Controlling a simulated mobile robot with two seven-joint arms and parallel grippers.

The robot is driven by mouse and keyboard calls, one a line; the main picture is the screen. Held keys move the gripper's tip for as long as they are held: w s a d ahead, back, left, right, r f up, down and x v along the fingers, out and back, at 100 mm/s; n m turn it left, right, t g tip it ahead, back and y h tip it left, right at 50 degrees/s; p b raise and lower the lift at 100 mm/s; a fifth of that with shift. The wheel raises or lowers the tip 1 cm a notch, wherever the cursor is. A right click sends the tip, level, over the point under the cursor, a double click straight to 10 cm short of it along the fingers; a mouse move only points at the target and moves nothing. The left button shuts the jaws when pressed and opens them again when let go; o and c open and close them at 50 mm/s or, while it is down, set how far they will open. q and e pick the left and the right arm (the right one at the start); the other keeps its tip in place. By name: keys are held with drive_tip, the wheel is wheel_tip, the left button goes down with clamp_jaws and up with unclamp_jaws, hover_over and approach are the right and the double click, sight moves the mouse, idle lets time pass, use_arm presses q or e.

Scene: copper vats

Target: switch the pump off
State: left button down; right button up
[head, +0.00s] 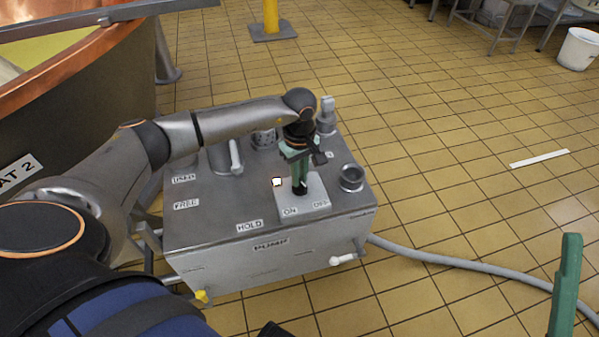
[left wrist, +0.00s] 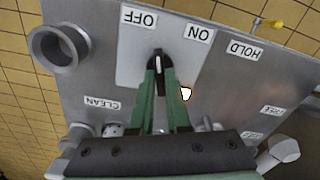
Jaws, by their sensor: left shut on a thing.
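The grey metal pump box (head: 215,232) stands on the tiled floor, labelled PUMP on its front. On its top is a light switch plate (head: 318,190) with ON at its left and OFF at its right. My left gripper (head: 300,188) reaches down over this plate, its green fingers closed together. In the left wrist view the fingertips (left wrist: 159,68) are shut on a small dark switch lever (left wrist: 158,55) with a white mark. The fingers hide much of the lever, so I cannot tell which label it points to. A small lamp (head: 277,182) beside the plate glows. One green finger of my right gripper (head: 566,285) shows.
A copper vat (head: 110,65) stands at the left. A grey hose (head: 450,262) runs right across the floor. The floor beyond is mostly clear.

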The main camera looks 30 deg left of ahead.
use_arm(q)
drive_tip(key=shift+n+p, duration=0.3)
drive_tip(key=shift+n, duration=0.8)
drive_tip(key=c, duration=0.9)
unclamp_jaws()
drive_tip(key=shift+r, duration=0.1)
